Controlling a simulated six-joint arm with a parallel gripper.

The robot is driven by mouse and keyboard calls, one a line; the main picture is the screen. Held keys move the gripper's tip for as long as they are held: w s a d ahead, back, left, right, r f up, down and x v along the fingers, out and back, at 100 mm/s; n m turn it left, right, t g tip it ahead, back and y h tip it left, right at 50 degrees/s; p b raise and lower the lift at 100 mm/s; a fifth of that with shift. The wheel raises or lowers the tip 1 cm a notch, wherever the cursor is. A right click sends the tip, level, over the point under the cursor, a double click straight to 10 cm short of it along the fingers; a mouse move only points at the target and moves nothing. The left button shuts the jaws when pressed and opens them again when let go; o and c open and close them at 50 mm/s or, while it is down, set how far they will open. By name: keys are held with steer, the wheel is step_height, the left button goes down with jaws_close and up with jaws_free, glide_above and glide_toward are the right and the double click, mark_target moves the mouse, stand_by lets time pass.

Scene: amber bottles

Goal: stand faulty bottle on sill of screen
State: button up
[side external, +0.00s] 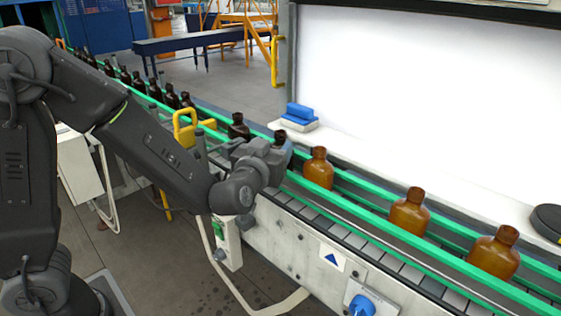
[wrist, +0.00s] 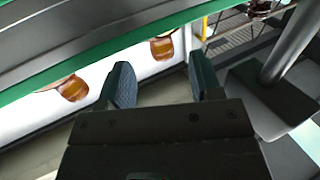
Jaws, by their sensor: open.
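Several amber bottles stand in a row on the conveyor between green rails. Lit orange ones include a near bottle (side external: 494,254), a middle bottle (side external: 408,213) and another (side external: 318,170) just right of my gripper. A darker bottle (side external: 280,138) is partly hidden behind my gripper (side external: 283,157). I cannot tell which bottle is faulty. The bright white screen (side external: 430,90) stands behind the conveyor, with a pale sill (side external: 350,147) along its foot. In the wrist view my gripper (wrist: 162,78) is open with nothing between its fingers; one bottle (wrist: 162,47) shows beyond the gap and another (wrist: 72,88) to the left.
A blue block on a pale base (side external: 298,115) sits at the sill's left end. A black round object (side external: 549,221) lies at its right. The sill between them looks clear. Green rails (side external: 365,204) flank the bottles. A yellow clamp-like part (side external: 186,127) stands left of my gripper.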

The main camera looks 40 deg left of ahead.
mark_target(279, 138)
steer(key=x, duration=0.5)
steer(key=shift+w+a+r, duration=0.15)
steer(key=shift+w+r, duration=0.1)
steer(key=shift+r, duration=0.05)
jaws_close()
